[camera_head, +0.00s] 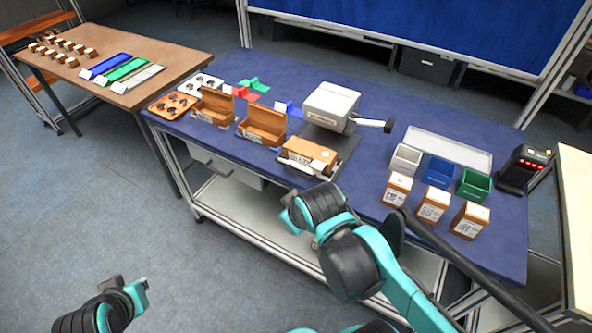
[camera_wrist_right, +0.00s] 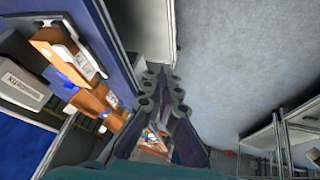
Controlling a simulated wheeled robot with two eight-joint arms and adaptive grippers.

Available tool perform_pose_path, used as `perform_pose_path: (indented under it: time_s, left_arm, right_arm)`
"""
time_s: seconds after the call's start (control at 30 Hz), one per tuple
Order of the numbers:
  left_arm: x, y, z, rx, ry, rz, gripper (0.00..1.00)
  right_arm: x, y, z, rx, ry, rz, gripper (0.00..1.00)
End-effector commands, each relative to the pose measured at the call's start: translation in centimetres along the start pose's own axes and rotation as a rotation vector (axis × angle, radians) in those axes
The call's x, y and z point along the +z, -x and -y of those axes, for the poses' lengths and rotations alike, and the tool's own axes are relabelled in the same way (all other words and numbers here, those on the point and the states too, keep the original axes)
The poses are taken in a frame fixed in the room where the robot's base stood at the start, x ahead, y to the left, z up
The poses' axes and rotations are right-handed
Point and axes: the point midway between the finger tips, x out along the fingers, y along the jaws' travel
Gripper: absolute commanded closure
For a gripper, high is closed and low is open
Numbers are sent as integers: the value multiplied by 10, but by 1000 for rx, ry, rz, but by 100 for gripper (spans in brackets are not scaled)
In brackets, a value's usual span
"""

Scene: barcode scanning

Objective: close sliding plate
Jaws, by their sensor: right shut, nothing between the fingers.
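The sliding plate (camera_head: 346,147) is a dark, flat plate on the blue table, reaching forward from under the white machine (camera_head: 331,107). A brown box with a white label (camera_head: 310,152) sits on its front part, with a pale handle-like bar (camera_head: 299,163) at the front edge. In the right wrist view the labelled box (camera_wrist_right: 66,52) is at upper left, on the plate's metal-edged end. My right gripper (camera_wrist_right: 158,74) is shut and empty, beside the table edge and apart from the plate. In the head view my right arm hides it.
Two open brown boxes (camera_head: 214,105) (camera_head: 262,125) stand left of the plate. White, blue and green bins (camera_head: 474,185) and several labelled boxes (camera_head: 432,205) stand at the right, near a black scanner device (camera_head: 522,170). Open floor (camera_head: 200,270) lies in front of the table.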

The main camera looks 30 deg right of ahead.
Motion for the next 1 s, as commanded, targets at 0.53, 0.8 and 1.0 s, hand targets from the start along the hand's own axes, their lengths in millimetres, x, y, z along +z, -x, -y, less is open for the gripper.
perform_pose_path:
  time_s: [0.53,0.8,1.0]
  left_arm:
    - [-31,44,0,0,0,0,100]
    - [-33,45,0,0,0,0,100]
    - [-25,35,0,0,0,0,100]
  right_arm:
    - [-107,-15,-68,-304,1634,318,100]
    - [-113,-29,-76,-405,1873,334,100]
    - [-100,-55,-76,-405,1873,334,100]
